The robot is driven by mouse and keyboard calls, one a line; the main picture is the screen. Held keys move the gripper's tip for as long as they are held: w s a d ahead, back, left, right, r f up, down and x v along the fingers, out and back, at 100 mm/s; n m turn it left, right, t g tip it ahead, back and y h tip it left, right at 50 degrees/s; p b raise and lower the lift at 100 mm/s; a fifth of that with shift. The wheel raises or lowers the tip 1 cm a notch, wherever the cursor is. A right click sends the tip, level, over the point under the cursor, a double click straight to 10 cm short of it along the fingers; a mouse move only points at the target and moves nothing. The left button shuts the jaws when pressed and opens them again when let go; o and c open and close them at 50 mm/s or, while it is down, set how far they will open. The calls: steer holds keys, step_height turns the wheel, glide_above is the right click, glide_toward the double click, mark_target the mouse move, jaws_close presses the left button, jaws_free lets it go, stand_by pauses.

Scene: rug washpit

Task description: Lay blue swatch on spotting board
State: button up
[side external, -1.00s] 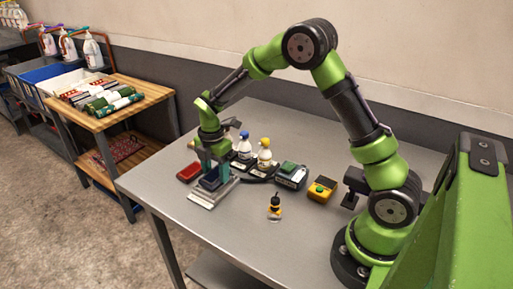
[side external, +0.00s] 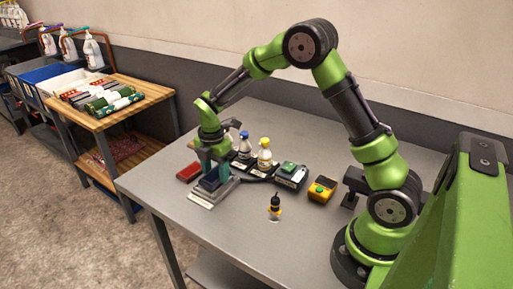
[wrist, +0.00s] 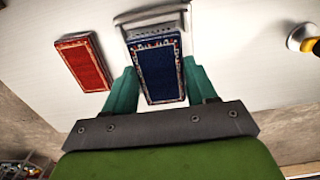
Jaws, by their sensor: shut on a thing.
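The blue swatch (wrist: 160,72) is a dark blue patterned block with a pale and red border. It lies between the two teal fingers of my gripper (wrist: 160,88), which is shut on it. In the side view the swatch (side external: 209,184) is low over the grey spotting board (side external: 200,204), held by my gripper (side external: 214,174). The board's pale ridged end (wrist: 153,24) shows beyond the swatch in the wrist view. I cannot tell whether the swatch touches the board.
A red swatch (wrist: 83,62) lies left of the board.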

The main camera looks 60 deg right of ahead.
steer(key=shift+f, duration=0.4)
stand_by(0.4)
steer(key=o, duration=1.4)
steer(key=shift+r, duration=0.1)
steer(key=shift+r, duration=3.4)
